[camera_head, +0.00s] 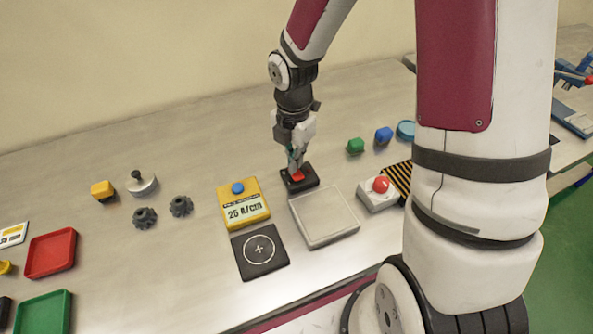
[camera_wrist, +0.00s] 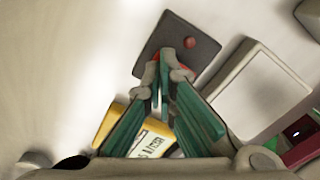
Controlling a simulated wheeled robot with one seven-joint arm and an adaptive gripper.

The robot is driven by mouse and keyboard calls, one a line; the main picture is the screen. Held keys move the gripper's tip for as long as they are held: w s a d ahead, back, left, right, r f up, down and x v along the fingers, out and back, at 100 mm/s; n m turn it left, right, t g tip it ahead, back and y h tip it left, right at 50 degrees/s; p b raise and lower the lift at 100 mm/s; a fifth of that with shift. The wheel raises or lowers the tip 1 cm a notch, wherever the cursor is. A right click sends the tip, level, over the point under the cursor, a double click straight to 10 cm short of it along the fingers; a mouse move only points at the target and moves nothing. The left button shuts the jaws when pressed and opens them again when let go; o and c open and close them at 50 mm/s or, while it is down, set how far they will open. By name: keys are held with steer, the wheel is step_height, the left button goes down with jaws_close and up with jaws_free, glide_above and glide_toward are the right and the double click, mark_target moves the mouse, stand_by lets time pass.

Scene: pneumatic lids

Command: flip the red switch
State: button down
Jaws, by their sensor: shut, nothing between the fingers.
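The red switch (camera_head: 298,177) sits on a small black base (camera_head: 312,183) on the table, in the middle of the head view. My gripper (camera_head: 294,166) is shut and empty, pointing down right at the red switch; I cannot tell whether it touches. In the wrist view the black base (camera_wrist: 203,48) lies beyond my fingertips (camera_wrist: 164,75). A small round red spot (camera_wrist: 190,42) shows on that base. My fingertips hide most of the red switch, with a bit of red (camera_wrist: 156,57) showing beside them. Its tilt cannot be made out.
A clear-lidded box (camera_head: 325,217) stands close in front of the switch. A yellow device with a blue button (camera_head: 243,204) is to its left, with a black circle-marked pad (camera_head: 260,250) below it. A red push-button box (camera_head: 377,194) and a green block (camera_head: 355,147) are to the right.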

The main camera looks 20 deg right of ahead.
steer(key=shift+r+p, duration=2.15)
steer(key=shift+r, duration=1.15)
step_height(320, 180, up, 9)
steer(key=m+t+h, duration=0.1)
steer(key=m, duration=0.5)
glide_above(303, 176)
steer(key=s+a+r+m+t+y, duration=0.1)
steer(key=s+r+m+t, duration=0.3)
steer(key=s+r+m, duration=1.1)
steer(key=s+m, duration=0.3)
steer(key=shift+r+t, duration=0.3)
steer(key=shift+s, duration=0.1)
